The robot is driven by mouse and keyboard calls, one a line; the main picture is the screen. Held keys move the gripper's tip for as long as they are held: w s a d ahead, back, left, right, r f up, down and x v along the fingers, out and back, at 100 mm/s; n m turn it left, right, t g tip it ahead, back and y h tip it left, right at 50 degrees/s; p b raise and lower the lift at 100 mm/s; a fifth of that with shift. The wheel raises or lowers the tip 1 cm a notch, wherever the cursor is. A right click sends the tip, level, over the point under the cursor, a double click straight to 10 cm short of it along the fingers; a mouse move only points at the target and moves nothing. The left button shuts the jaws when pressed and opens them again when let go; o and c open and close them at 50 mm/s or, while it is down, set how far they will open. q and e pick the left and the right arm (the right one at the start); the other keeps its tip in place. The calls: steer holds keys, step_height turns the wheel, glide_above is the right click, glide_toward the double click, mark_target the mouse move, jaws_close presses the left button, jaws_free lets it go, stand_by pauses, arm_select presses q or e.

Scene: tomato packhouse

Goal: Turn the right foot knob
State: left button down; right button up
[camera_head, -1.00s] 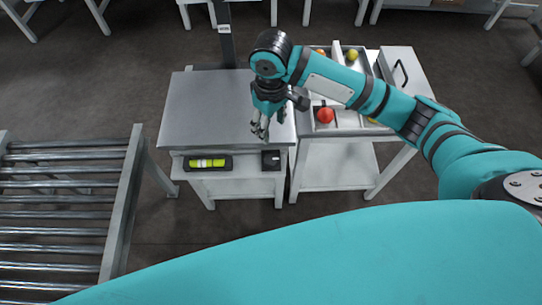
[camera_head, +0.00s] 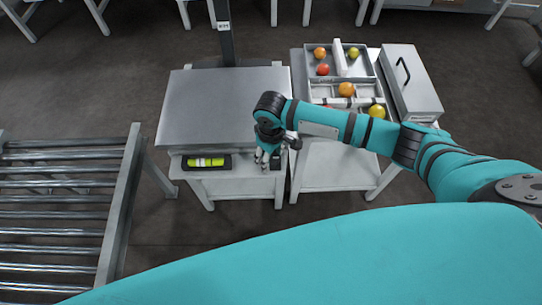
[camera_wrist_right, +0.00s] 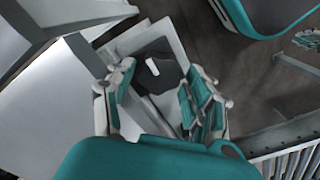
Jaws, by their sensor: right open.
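The right foot knob (camera_wrist_right: 158,78) is dark with a white mark on top. It sits on the front ledge at the right corner of the scale with the grey metal plate (camera_head: 222,105). In the head view only a dark part of the knob (camera_head: 278,159) shows beside my fingers. My right gripper (camera_head: 266,161) points down over that corner, open. In the right wrist view its fingers (camera_wrist_right: 163,88) stand either side of the knob, apart from each other; contact cannot be told. My left gripper is not in view.
A yellow-green level vial (camera_head: 206,162) lies on the ledge left of the gripper. A dark post (camera_head: 226,40) rises behind the scale. A side table holds a tray (camera_head: 310,74) of fruit and a grey case (camera_head: 412,85). A roller conveyor (camera_head: 128,200) stands at left.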

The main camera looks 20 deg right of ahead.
steer(key=shift+f, duration=0.3)
steer(key=c, duration=0.8)
steer(key=shift+r+m+p, duration=0.15)
steer(key=shift+m+p, duration=0.15)
steer(key=shift+p, duration=0.3)
steer(key=shift+c, duration=0.2)
steer(key=m+p, duration=0.7)
steer(key=p, duration=0.2)
steer(key=shift+a+r+p, duration=0.1)
steer(key=shift+a+p, duration=0.05)
steer(key=shift+p, duration=0.2)
steer(key=m+p, duration=0.2)
steer(key=m, duration=0.1)
steer(key=shift+p, duration=0.3)
steer(key=shift+f+m+p, duration=0.2)
steer(key=shift+m+p, duration=0.45)
steer(key=shift+m, duration=0.65)
steer(key=shift+w, duration=0.1)
